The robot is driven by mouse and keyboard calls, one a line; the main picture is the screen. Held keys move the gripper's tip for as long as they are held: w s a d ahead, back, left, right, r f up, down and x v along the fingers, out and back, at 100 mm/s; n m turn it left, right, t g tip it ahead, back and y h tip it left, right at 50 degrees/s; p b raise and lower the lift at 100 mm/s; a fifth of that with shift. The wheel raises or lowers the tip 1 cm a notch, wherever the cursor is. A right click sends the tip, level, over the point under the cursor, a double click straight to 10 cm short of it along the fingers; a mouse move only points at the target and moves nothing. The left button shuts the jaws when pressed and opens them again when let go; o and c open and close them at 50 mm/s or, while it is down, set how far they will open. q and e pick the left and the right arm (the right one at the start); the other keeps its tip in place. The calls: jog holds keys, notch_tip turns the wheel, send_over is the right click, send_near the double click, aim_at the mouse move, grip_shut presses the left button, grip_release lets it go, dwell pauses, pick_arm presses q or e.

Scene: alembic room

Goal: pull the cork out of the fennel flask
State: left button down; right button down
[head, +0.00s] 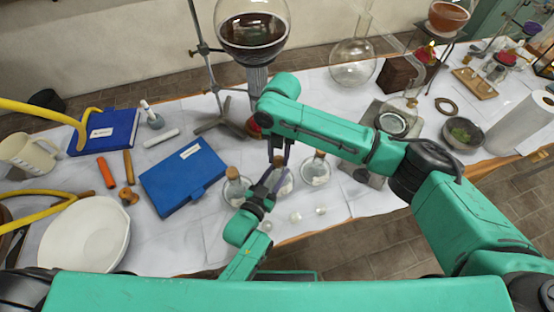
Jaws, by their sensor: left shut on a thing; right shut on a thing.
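Three small glass flasks with pale labels stand near the front edge of the table. The labels are too small to read, so I cannot tell which is fennel by name. The middle flask (284,186) is between my two grippers. My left gripper (269,186) is shut on its body from the front left. My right gripper (278,158) points down from above and is shut at the flask's top, on what appears to be its cork; the cork is mostly hidden by the fingers. The left flask (236,190) and right flask (316,170) are corked and upright.
A blue box (183,175) lies left of the flasks and a white bowl (85,235) further left. A large round flask of dark liquid (253,38) stands behind on a stand. Small white balls (295,217) lie near the front edge. A grey bowl (462,134) is at right.

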aim_at(278, 161)
jog(key=shift+r, duration=0.3)
jog(key=shift+r, duration=1.85)
jog(key=shift+r, duration=0.15)
pick_arm(q)
jog(key=shift+c, duration=1.8)
grip_release()
